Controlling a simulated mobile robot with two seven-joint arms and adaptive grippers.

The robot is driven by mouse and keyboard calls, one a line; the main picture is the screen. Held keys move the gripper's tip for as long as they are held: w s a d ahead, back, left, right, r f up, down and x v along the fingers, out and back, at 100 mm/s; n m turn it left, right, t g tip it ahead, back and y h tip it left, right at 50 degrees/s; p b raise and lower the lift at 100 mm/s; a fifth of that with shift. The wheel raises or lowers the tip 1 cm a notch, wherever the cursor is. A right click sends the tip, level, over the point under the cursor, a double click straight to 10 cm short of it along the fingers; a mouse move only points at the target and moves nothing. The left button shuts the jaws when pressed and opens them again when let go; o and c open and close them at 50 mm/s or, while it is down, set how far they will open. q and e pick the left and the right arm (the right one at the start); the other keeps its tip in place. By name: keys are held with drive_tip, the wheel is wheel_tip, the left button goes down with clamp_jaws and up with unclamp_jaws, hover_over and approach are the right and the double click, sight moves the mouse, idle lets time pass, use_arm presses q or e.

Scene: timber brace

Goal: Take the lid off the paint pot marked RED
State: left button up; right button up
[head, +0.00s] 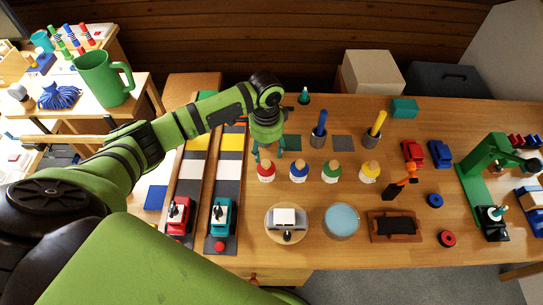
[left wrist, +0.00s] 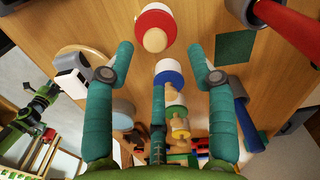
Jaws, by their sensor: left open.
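The red paint pot (head: 266,174) stands upright on the wooden table, leftmost in a row with the blue pot (head: 299,174), green pot (head: 332,175) and yellow pot (head: 369,175). Each has a pale wooden knobbed lid; any lettering is too small to read. My left gripper (head: 268,152) is open and empty, just behind and above the red pot in the head view. In the left wrist view, the red pot (left wrist: 153,17) and its lid (left wrist: 155,40) lie beyond the spread teal fingers, apart from them. My right gripper is not in view.
Pen holders (head: 318,140) with a blue and a yellow stick stand behind the pots. A round wooden stand (head: 270,238), a light blue disc (head: 342,220) and a brown tray (head: 394,227) lie in front. Toy trucks (head: 221,213) sit on the lanes at left.

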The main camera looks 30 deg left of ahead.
sight(266, 163)
use_arm(q)
drive_tip(key=shift+s+f+p, duration=0.4)
drive_tip(key=shift+s+f, duration=0.2)
drive_tip(key=shift+s, duration=0.15)
drive_tip(key=f, duration=0.2)
drive_tip(key=w+f, duration=0.1)
drive_tip(key=f, duration=0.1)
drive_tip(key=shift+a+f+p, duration=0.1)
drive_tip(key=shift+f+p, duration=0.3)
drive_tip(key=shift+s+r, duration=0.1)
drive_tip(key=shift+s, duration=0.1)
drive_tip(key=shift+w, duration=0.1)
drive_tip(key=c, duration=1)
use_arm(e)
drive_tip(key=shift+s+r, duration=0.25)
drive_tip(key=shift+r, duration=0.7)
use_arm(q)
drive_tip(key=shift+c, duration=0.2)
